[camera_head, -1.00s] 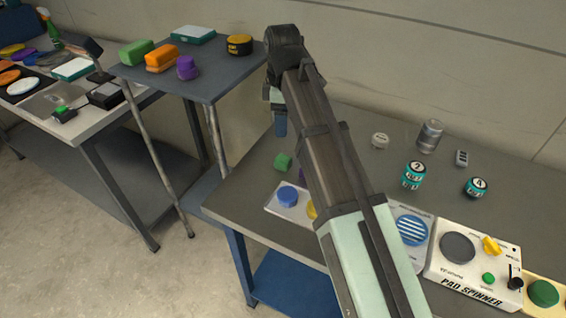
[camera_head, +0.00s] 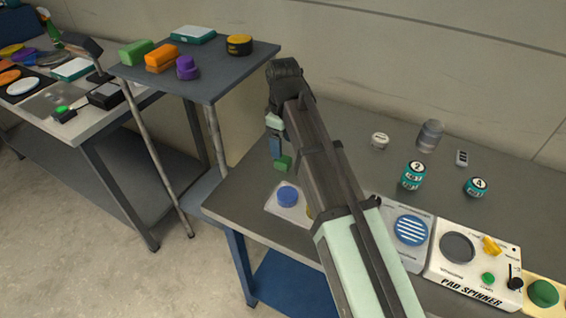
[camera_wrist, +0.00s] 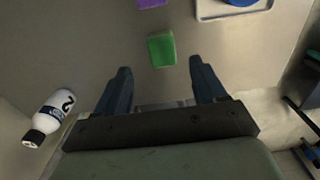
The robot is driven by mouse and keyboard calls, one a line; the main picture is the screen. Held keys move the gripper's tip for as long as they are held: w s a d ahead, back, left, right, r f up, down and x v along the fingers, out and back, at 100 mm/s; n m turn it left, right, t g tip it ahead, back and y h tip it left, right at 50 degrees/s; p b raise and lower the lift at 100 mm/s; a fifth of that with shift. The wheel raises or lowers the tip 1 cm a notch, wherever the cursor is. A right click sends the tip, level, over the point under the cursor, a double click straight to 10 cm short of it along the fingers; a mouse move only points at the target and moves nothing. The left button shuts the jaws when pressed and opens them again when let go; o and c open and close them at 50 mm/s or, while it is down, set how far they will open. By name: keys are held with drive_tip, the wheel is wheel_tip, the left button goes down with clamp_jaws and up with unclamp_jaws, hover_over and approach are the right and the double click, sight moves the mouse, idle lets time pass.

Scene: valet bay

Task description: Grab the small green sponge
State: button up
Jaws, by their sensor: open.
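The small green sponge (camera_head: 284,163) is a little block lying on the grey bench near its left end. In the wrist view the sponge (camera_wrist: 162,50) lies ahead of my fingers, roughly midway between their lines and not between the tips. My gripper (camera_head: 277,146) hangs just above and behind the sponge in the head view. My gripper (camera_wrist: 162,72) is open and empty in the wrist view, its two dark blue fingers apart.
A white tray with a blue round pad (camera_head: 288,196) lies in front of the sponge. A purple block (camera_wrist: 152,2) shows at the wrist view's top edge. A numbered bottle (camera_wrist: 50,116) is left of my fingers. Can 2 (camera_head: 413,175) and the pad spinner (camera_head: 470,262) stand to the right.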

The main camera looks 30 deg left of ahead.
sight(283, 159)
drive_tip(key=shift+s+d+f, duration=0.1)
drive_tip(key=shift+s+f, duration=0.05)
drive_tip(key=shift+f, duration=3.2)
drive_tip(key=shift+c, duration=0.2)
drive_tip(key=c, duration=1)
drive_tip(key=shift+r, duration=0.15)
